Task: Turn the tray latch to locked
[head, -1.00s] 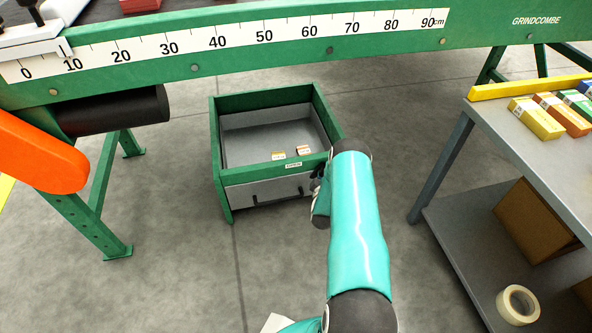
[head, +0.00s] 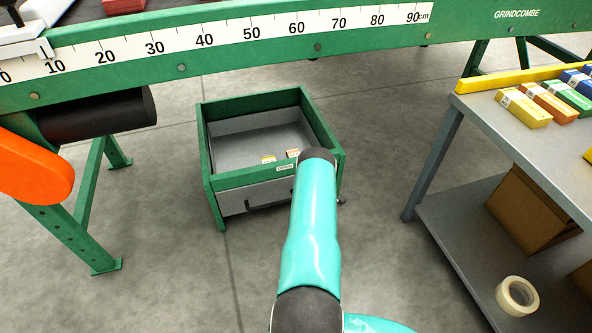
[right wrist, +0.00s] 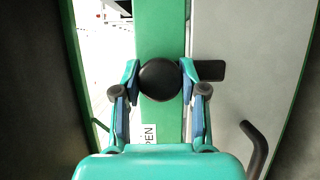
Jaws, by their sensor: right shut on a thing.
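The grey tray (head: 238,152) sits in a green frame (head: 204,165) on the floor, with a grey front and a dark bar handle (head: 256,205). In the right wrist view, the latch's round black knob (right wrist: 160,86) is on a green rail, with a dark flat bar (right wrist: 210,71) reaching right from behind it. My right gripper (right wrist: 160,74) is shut on the knob, one finger on each side. In the head view my right forearm hides the gripper and latch. My left gripper is not in view.
A green beam with a centimetre scale (head: 200,38) crosses above the tray. Two small cartons (head: 292,153) lie in the tray. A grey table (head: 500,140) with coloured boxes stands at right. An orange part (head: 35,165) is at left. The floor between is clear.

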